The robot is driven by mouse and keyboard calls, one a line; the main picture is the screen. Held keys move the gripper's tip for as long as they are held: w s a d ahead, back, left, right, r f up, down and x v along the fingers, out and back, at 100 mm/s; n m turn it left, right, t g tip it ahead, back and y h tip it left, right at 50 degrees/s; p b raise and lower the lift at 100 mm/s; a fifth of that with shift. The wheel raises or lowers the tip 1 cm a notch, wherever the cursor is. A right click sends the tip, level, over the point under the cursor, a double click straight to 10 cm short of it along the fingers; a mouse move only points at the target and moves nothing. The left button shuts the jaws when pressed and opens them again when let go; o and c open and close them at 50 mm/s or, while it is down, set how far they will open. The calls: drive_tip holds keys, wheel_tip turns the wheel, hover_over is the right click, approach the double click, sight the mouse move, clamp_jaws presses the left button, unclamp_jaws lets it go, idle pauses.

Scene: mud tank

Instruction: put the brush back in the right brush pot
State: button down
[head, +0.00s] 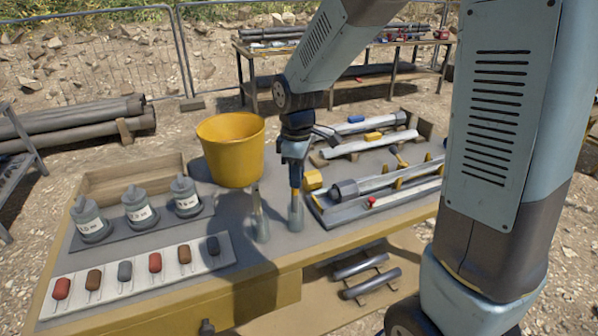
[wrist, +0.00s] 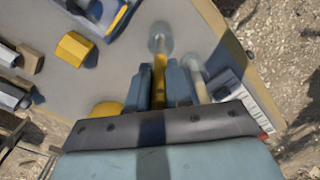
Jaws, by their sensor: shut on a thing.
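My gripper (head: 294,164) points down over the bench, shut on the brush (head: 295,181). In the wrist view the brush's yellow handle (wrist: 160,72) runs out from between my gripper's fingers (wrist: 159,84). The right brush pot (head: 296,215) is a narrow grey pot standing directly below my gripper. In the wrist view the brush's far end meets the pot's round mouth (wrist: 160,32). I cannot tell how deep the brush sits in it. The left brush pot (head: 261,228) stands close by to the left; a pale upright piece rises from it.
A yellow bucket (head: 230,150) stands just left of my gripper. Labelled grey bottles (head: 140,208) and a white board with small coloured pieces (head: 135,276) lie further left. A tray with metal tubes (head: 385,185) is to the right. Bare bench top shows in front of the pots.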

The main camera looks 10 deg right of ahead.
drive_tip(key=c, duration=1)
unclamp_jaws()
drive_tip(key=shift+o, duration=0.2)
drive_tip(key=shift+r, duration=0.15)
wheel_tip(320, 180, up, 14)
drive_tip(key=shift+f, duration=0.25)
drive_tip(key=s+d+r+m+t, duration=0.2)
drive_tip(key=s+d+m, duration=0.5)
drive_tip(key=s+d, duration=0.1)
drive_tip(key=s+d+r+m+t, duration=0.1)
drive_tip(key=s+d+m+t, duration=0.2)
drive_tip(key=s+d+m, duration=0.4)
drive_tip(key=shift+s+d+r+t, duration=0.35)
drive_tip(key=shift+s+d, duration=0.3)
drive_tip(key=shift+s, duration=0.4)
